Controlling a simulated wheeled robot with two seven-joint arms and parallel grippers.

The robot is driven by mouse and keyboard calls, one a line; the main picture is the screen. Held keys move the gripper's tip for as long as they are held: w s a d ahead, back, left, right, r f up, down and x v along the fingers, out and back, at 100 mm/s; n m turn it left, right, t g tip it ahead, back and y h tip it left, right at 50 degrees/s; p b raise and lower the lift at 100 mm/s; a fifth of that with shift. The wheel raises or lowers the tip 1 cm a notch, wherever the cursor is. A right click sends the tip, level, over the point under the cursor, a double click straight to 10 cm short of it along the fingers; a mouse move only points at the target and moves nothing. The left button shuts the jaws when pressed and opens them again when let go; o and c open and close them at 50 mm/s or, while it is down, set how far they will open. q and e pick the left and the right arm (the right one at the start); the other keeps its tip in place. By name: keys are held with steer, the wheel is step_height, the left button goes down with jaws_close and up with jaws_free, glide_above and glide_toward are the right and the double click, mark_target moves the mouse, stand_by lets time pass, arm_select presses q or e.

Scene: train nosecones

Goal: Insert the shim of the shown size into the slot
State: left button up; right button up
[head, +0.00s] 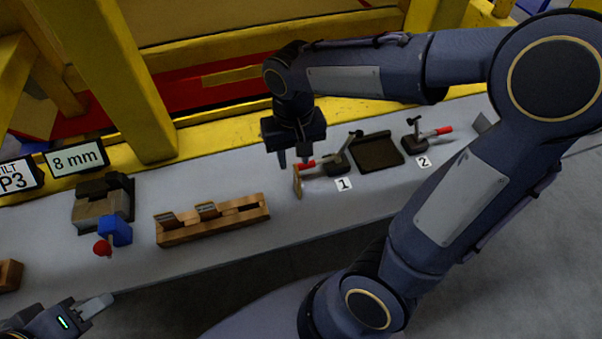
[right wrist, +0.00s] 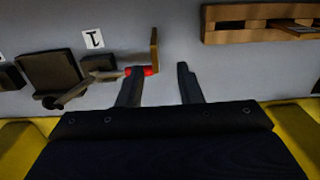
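A sign (head: 75,158) reads "8 mm". A wooden rack (head: 213,232) holds a shim (head: 166,218) in its left part and another (head: 207,209) near its middle; its right opening looks empty. A grey-brown block fixture (head: 93,208) with a gap, a blue part (head: 116,231) and a red knob (head: 102,248) stands left of the rack. My right gripper (head: 294,162) points down near clamp 1's red handle (head: 306,164). In the right wrist view its fingers (right wrist: 160,86) are apart with nothing held between them. My left gripper (head: 92,308) is at the lower left, its opening unclear.
A small upright wooden plate (head: 297,182) stands by the red handle; it also shows in the right wrist view (right wrist: 154,48). Clamp 1 (head: 338,164), a dark tray (head: 377,151) and clamp 2 (head: 415,141) stand to the right. The bench front between rack and plate is clear.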

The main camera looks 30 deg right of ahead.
mark_target(297, 170)
steer(key=f, duration=0.8)
steer(key=shift+d+p, duration=0.3)
steer(key=shift+p, duration=0.05)
steer(key=shift+r, duration=0.1)
jaws_close()
